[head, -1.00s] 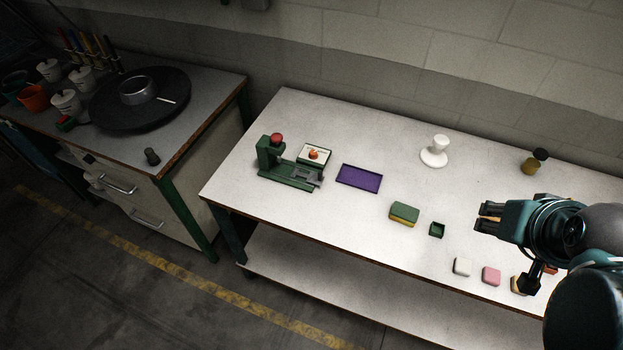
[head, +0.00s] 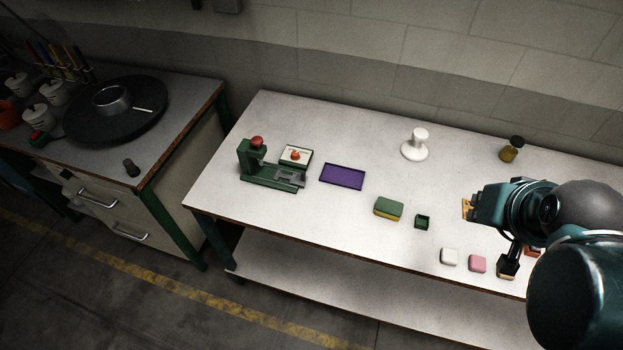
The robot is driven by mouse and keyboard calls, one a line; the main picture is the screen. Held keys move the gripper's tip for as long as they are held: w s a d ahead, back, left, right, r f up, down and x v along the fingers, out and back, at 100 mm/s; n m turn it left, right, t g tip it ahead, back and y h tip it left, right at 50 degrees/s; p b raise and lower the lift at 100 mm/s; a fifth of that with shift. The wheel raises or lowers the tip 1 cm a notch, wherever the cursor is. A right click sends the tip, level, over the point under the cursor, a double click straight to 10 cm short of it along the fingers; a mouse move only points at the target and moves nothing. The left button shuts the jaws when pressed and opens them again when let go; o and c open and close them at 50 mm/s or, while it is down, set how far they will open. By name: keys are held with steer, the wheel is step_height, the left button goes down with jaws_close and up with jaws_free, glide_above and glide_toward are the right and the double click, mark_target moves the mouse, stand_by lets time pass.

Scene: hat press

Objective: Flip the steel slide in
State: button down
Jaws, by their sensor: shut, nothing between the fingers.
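The green press (head: 262,172) stands at the left end of the white table, with a red knob on top. The steel slide (head: 289,178) is a small grey metal piece at the press's right end and seems to jut out to the right. It is too small to tell its exact position. My gripper (head: 474,206) is at the right over the table, far from the press. It is shut and empty, and its fingertips are hard to make out.
A white box with an orange knob (head: 295,155) sits behind the press. A purple tray (head: 342,176), green-yellow sponge (head: 388,208), small green box (head: 422,222), white stand (head: 415,146) and jar (head: 511,149) are spread rightward. White (head: 449,256) and pink (head: 477,263) blocks lie near the front edge.

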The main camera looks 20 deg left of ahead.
steer(key=w+a+f+m+g+y+b, duration=0.1)
steer(key=w+a+f+m+g+y, duration=0.1)
steer(key=w+a+f+m, duration=0.3)
steer(key=w+a+f+m+g+y+b, duration=0.1)
steer(key=w+a+f+m+y, duration=0.3)
steer(key=a, duration=1)
steer(key=w+a+f+m+g+y+b, duration=0.1)
steer(key=w+a+f+m+g, duration=0.3)
steer(key=w+a+f+m, duration=0.4)
step_height(320, 180, down, 2)
steer(key=shift+w+a+f+m+y, duration=0.15)
steer(key=shift+a+m+y, duration=0.15)
steer(key=shift+a+y, duration=0.55)
stand_by(0.4)
steer(key=x, duration=0.3)
steer(key=b+x, duration=0.1)
steer(key=x, duration=0.3)
steer(key=b+x, duration=0.1)
steer(key=x, duration=0.3)
steer(key=shift+a+r, duration=0.4)
steer(key=shift+a+r+b, duration=0.1)
steer(key=shift+a+b, duration=0.2)
steer(key=shift+a, duration=0.95)
